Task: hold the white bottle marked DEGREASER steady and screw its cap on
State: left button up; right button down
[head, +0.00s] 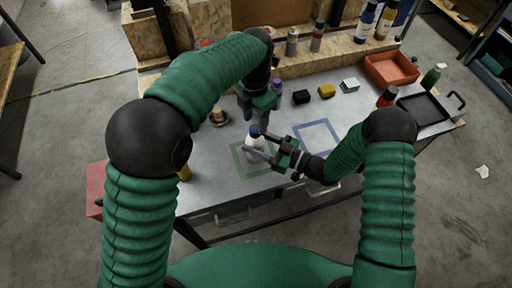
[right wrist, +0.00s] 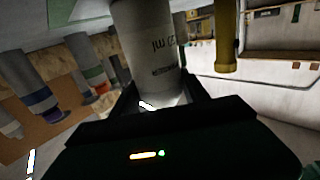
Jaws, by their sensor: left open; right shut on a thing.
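The white bottle (head: 254,148) stands at the green square outline on the table in the head view. A blue cap (head: 254,130) shows at its top; I cannot tell whether it is threaded on. My right gripper (head: 260,146) is shut on the bottle's body from the right. The right wrist view shows the pale bottle (right wrist: 148,50) between the fingers, with dark print I cannot fully read. My left gripper (head: 261,118) points down just above the cap, with its jaws open. The fingertips are small, so I cannot tell whether they touch the cap.
The green outline (head: 236,160) and a blue square outline (head: 318,124) mark the table (head: 205,185).

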aim_at(255, 128)
pick_arm(q)
jog(key=shift+f, duration=1.55)
grip_shut()
jog(key=shift+m, duration=0.3)
